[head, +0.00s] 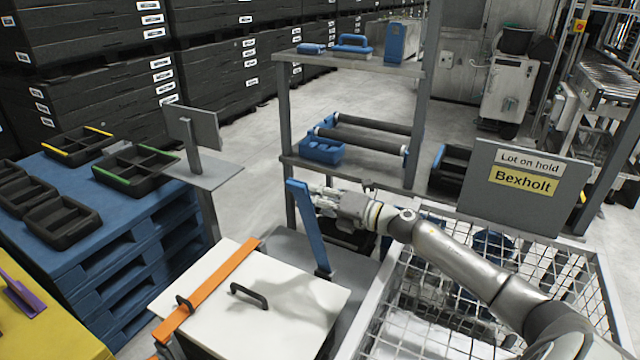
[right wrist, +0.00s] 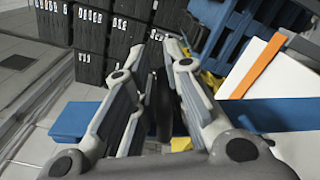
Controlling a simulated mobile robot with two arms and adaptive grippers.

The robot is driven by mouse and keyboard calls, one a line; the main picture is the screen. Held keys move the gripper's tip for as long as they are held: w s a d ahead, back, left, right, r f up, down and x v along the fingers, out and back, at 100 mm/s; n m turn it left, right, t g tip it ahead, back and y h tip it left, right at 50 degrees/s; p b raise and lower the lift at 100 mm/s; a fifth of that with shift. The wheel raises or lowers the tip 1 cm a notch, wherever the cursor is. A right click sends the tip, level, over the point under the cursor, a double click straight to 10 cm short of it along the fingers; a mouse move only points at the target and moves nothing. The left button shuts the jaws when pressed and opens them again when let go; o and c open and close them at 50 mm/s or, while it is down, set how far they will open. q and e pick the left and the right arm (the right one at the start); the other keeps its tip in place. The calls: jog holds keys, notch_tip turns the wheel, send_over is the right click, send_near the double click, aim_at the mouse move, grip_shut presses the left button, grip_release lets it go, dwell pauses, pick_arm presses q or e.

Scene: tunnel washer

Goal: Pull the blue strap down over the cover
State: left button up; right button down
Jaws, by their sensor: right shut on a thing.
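The blue strap (head: 308,228) stands up, tilted, at the right edge of the white cover (head: 305,300), its free end raised above the cover. My right gripper (head: 318,200) is at the strap's upper part and is shut on it. In the right wrist view the blue strap (right wrist: 285,114) runs off to the right of my fingers (right wrist: 155,115), with a blue piece on their left; the fingers hide the part between. The cover has a black handle (head: 248,294), and an orange strap (head: 215,285) lies across its left side. My left gripper is not in view.
A wire-mesh cage (head: 440,320) stands right of the cover under my right arm. A grey shelf rack (head: 340,62) stands behind. A sign reading "Lot on hold, Bexholt" (head: 527,182) is at the right. Blue pallets with black trays (head: 62,220) are at the left.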

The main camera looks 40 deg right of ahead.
jog(key=shift+s+a+f+n, duration=0.25)
jog(key=shift+s+a+f, duration=0.1)
jog(key=shift+a, duration=0.2)
jog(key=shift+s+a+f+n, duration=0.25)
jog(key=shift+s+a, duration=0.05)
jog(key=shift+a, duration=0.25)
jog(key=c, duration=1.5)
grip_release()
jog(key=shift+d, duration=0.15)
jog(key=shift+c, duration=0.2)
jog(key=shift+w+d, duration=0.1)
jog(key=shift+r, duration=0.1)
jog(key=shift+v, duration=6)
